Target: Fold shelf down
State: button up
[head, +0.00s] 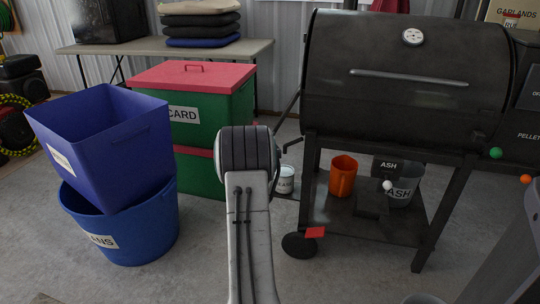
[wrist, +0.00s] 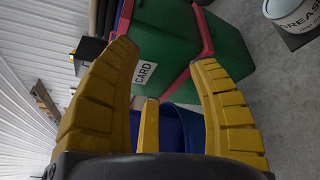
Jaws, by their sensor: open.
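The black barrel grill (head: 405,75) stands at the right of the head view, with a long handle bar (head: 410,77) on its lid. I cannot clearly make out a folding shelf on it; only a fixed-looking lower shelf (head: 375,220) between its legs is plain. My arm reaches forward left of the grill, and its end hides the gripper in the head view. In the wrist view my gripper (wrist: 163,58) is open, its yellow fingers apart with nothing between them. Beyond them is the green CARD bin (wrist: 180,45), out of contact as far as I can tell.
A purple bin (head: 100,140) sits tilted in a blue tub (head: 125,225) at left. The CARD bin (head: 215,110) has a red lid. A grease bucket (head: 286,181), orange bucket (head: 342,175) and ash bucket (head: 402,185) are near the grill's base. Concrete floor is clear in front.

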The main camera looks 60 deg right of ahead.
jog(key=s+d+f+n+h+b, duration=0.2)
jog(key=s+d+f, duration=0.2)
jog(key=s+d, duration=0.15)
jog(key=shift+g, duration=0.3)
jog(key=shift+b+x, duration=0.85)
jog(key=shift+x, duration=2.95)
jog(key=shift+r, duration=0.2)
grip_shut()
